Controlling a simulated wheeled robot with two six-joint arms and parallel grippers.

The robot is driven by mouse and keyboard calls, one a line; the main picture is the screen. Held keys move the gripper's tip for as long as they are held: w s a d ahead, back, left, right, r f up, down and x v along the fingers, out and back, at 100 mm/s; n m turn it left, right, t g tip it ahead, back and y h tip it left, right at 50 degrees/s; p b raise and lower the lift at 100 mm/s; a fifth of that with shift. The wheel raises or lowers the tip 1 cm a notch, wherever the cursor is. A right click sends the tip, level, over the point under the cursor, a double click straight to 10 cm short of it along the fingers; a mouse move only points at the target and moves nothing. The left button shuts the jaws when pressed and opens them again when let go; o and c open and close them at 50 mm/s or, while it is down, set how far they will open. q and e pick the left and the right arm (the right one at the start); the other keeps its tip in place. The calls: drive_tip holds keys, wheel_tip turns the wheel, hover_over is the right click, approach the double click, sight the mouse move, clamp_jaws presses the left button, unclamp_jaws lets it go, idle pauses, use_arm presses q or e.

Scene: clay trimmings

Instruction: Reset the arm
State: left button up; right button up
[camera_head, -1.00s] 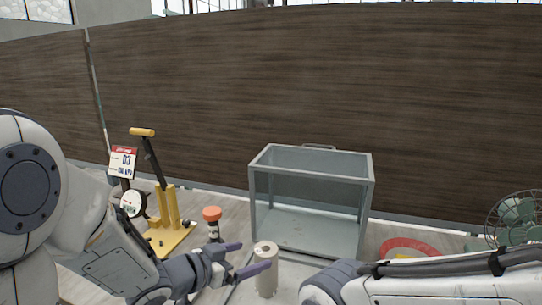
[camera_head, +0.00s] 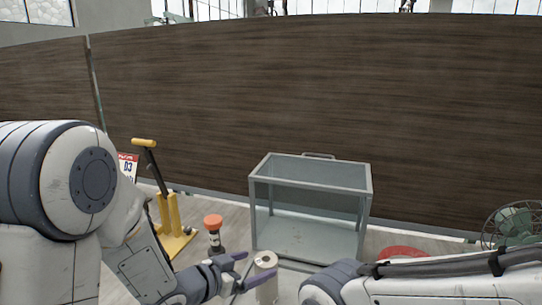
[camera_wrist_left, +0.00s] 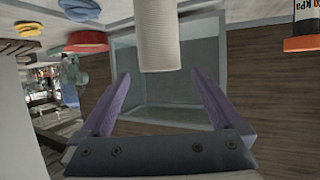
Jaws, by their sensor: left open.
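My left gripper (camera_head: 258,265) is low in the middle of the head view, its purple fingers spread apart. A pale cylindrical roll (camera_head: 265,260) stands upright there, partly hidden by the fingers. In the left wrist view the two fingers of my left gripper (camera_wrist_left: 159,76) are wide open with nothing between them. The pale roll (camera_wrist_left: 157,35) shows just beyond the fingertips, apart from both. My right arm reaches in from the right at the bottom, but its gripper is out of frame.
A grey-framed glass case (camera_head: 310,170) stands behind the roll. Left of it are an orange-capped bottle (camera_head: 213,222) and a yellow stand (camera_head: 175,215). A red object (camera_head: 405,252) and a green fan (camera_head: 515,225) are at the right. A dark wooden panel (camera_head: 300,90) closes off the back.

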use_arm(q)
drive_tip(key=p+x, duration=0.1)
drive_tip(key=x, duration=0.7)
drive_tip(key=shift+f, duration=0.1)
drive_tip(key=shift+w+p, duration=0.1)
drive_tip(key=shift+p, duration=0.3)
wheel_tip(320, 180, up, 4)
drive_tip(key=shift+r, duration=0.2)
drive_tip(key=s+d+r+b, duration=0.2)
drive_tip(key=s+d+r, duration=0.4)
drive_tip(key=s, duration=0.4)
drive_tip(key=n+t+y+p, duration=0.2)
drive_tip(key=n+y+p, duration=0.2)
hover_over(273, 253)
drive_tip(key=s+a, duration=0.3)
drive_tip(key=a, duration=0.2)
drive_tip(key=f, duration=0.2)
drive_tip(key=w+a+f+n+y+p, duration=0.1)
drive_tip(key=a+y, duration=0.1)
drive_tip(key=a, duration=0.4)
drive_tip(key=w+a+f+n+t+y+p, duration=0.1)
drive_tip(key=a+n+y+p, duration=0.1)
drive_tip(key=a, duration=0.4)
drive_tip(key=shift+w, duration=0.3)
use_arm(e)
wheel_tip(273, 253, up, 8)
use_arm(q)
drive_tip(key=shift+d, duration=0.1)
